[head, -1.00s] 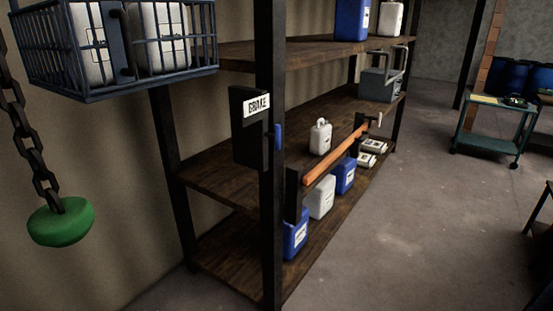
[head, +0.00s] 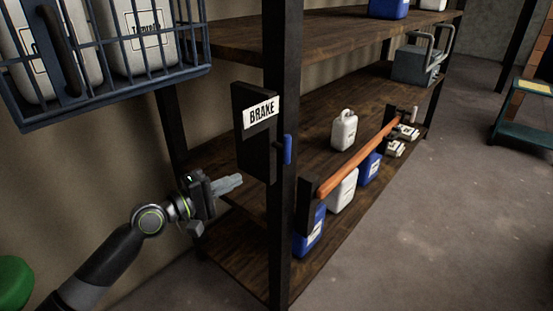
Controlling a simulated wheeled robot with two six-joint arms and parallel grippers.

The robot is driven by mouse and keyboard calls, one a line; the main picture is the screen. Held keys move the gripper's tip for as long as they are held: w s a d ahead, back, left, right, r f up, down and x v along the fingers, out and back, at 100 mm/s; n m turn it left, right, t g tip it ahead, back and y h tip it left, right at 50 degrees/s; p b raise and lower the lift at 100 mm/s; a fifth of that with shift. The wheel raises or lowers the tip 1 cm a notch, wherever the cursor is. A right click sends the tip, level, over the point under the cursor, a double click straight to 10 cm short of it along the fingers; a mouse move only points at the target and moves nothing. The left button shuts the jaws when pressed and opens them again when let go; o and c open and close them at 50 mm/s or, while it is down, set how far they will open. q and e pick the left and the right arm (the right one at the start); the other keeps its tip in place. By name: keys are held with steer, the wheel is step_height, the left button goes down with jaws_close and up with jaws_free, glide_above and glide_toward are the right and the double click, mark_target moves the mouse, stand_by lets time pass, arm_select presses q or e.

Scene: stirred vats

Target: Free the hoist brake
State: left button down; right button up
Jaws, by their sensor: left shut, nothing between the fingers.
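The brake box (head: 256,140) is a dark box with a white "BRAKE" label, fixed to the front post of the shelf rack. A small blue handle (head: 287,149) sticks out on its right side, beside the post. My left gripper (head: 236,180) is shut and empty, to the left of the box and slightly below it, with its fingers pointing right. It looks apart from the blue handle. My right gripper does not show.
A blue wire basket (head: 110,97) with white canisters hangs at upper left. A green knob (head: 14,283) is at the lower left edge. An orange bar (head: 358,157) runs along the rack front. White and blue jugs stand on the shelves.

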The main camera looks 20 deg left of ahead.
mark_target(284, 159)
arm_select(q)
steer(key=p+x, duration=0.3)
steer(key=x, duration=1)
steer(key=shift+p, duration=0.4)
